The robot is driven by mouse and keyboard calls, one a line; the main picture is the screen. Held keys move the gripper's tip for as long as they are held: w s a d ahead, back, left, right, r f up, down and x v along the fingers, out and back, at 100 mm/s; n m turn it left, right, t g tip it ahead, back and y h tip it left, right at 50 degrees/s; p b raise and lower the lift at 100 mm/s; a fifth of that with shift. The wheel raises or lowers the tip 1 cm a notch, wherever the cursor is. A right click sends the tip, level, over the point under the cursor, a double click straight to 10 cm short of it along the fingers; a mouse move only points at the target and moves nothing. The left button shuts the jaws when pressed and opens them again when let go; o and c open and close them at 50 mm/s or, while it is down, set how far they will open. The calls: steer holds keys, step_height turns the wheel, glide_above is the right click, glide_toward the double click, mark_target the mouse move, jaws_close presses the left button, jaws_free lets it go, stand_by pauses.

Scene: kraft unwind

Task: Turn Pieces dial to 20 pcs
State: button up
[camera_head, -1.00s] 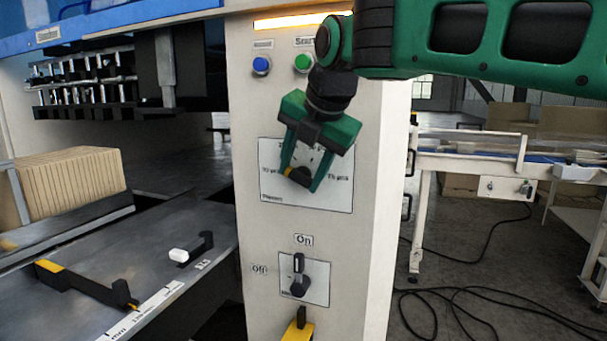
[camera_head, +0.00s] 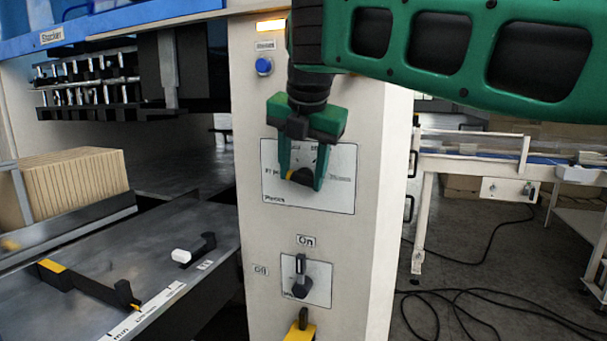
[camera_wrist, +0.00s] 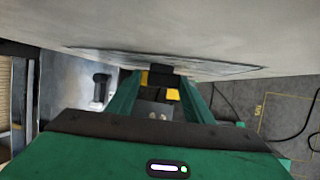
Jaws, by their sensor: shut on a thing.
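The Pieces dial is a black knob (camera_head: 306,176) on a white label plate (camera_head: 338,196) on the front of the cream cabinet. My green gripper (camera_head: 303,182) comes down from above with its fingers on both sides of the knob and is shut on it. A small yellow part shows beside the left finger. In the wrist view the dark knob (camera_wrist: 162,69) shows between the green fingers, against the cabinet face. The plate's print is partly hidden and too small to read, so I cannot tell which setting the dial points at.
A blue button (camera_head: 264,66) is above the plate. An On/Off switch (camera_head: 301,278) and a yellow-black part (camera_head: 299,328) are below. A metal table (camera_head: 190,225) with black levers is at left; a conveyor (camera_head: 470,160) stands at right.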

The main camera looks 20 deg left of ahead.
mark_target(290, 180)
steer(key=shift+w+f, duration=0.1)
steer(key=shift+f, duration=0.15)
steer(key=shift+d, duration=0.15)
steer(key=o, duration=1.1)
steer(key=shift+w, duration=0.1)
steer(key=shift+r, duration=0.1)
steer(key=o, duration=0.5)
steer(key=shift+r, duration=0.1)
steer(key=shift+s+a, duration=0.2)
steer(key=shift+s, duration=1.35)
steer(key=shift+s+a, duration=0.15)
steer(key=shift+s, duration=1.35)
steer(key=shift+s, duration=0.15)
